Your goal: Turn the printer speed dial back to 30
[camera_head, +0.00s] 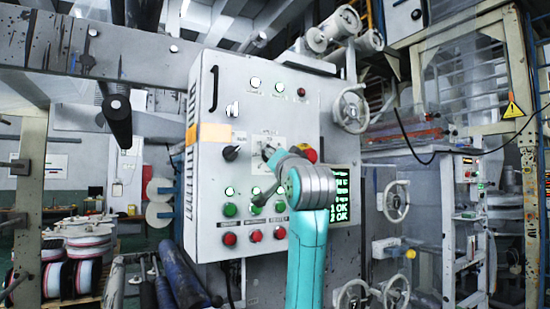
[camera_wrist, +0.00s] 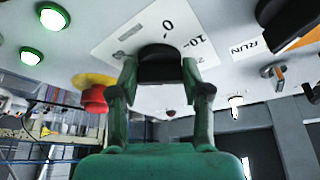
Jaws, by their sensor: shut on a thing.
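The speed dial (camera_wrist: 160,66) is a black round knob on a white scale plate (camera_wrist: 115,48) on the grey control panel (camera_head: 215,75). In the wrist view my gripper (camera_wrist: 160,74) has one finger on each side of the dial, closed against it. Marks reading 0 and 10 show on the plate beside the dial; the rest of the scale is hidden or unreadable, and I cannot tell where the dial points. In the head view my gripper (camera_head: 268,153) is at the white plate (camera_head: 268,138), and the dial is largely hidden behind it.
A red emergency button (camera_head: 306,153) on yellow sits right of the dial, also close in the wrist view (camera_wrist: 94,97). A black selector knob (camera_head: 231,153) is on the left. Green buttons (camera_head: 230,210) and red buttons (camera_head: 229,239) lie below. A lit screen (camera_head: 342,200) is at right.

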